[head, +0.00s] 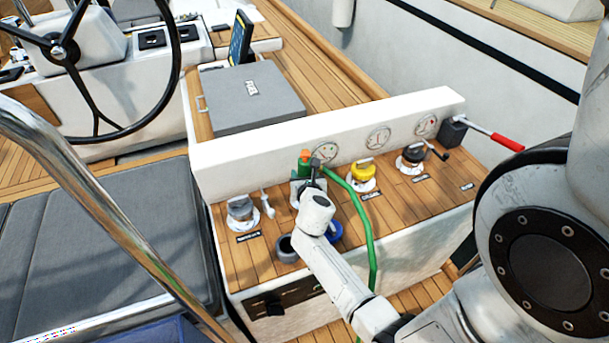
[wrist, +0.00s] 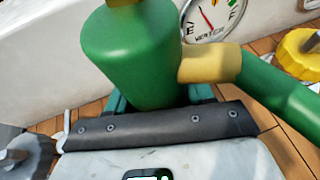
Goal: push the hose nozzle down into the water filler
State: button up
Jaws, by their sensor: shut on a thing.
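The hose also shows in the wrist view (wrist: 275,92). The water filler is hidden behind the gripper and nozzle, so I cannot tell whether the nozzle is in it.
A water gauge (wrist: 212,18) is behind the nozzle. A yellow cap (head: 363,171) and a black fitting (head: 413,155) stand to the right, a grey cap (head: 240,209) to the left. A grey cup (head: 287,248) and a blue round thing (head: 334,232) are near my arm.

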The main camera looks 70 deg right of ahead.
jog(key=shift+f+b, duration=0.55)
dwell(0.4)
jog(key=o, duration=1)
jog(key=shift+o, duration=0.6)
jog(key=p+v, duration=0.4)
jog(key=v, duration=0.7)
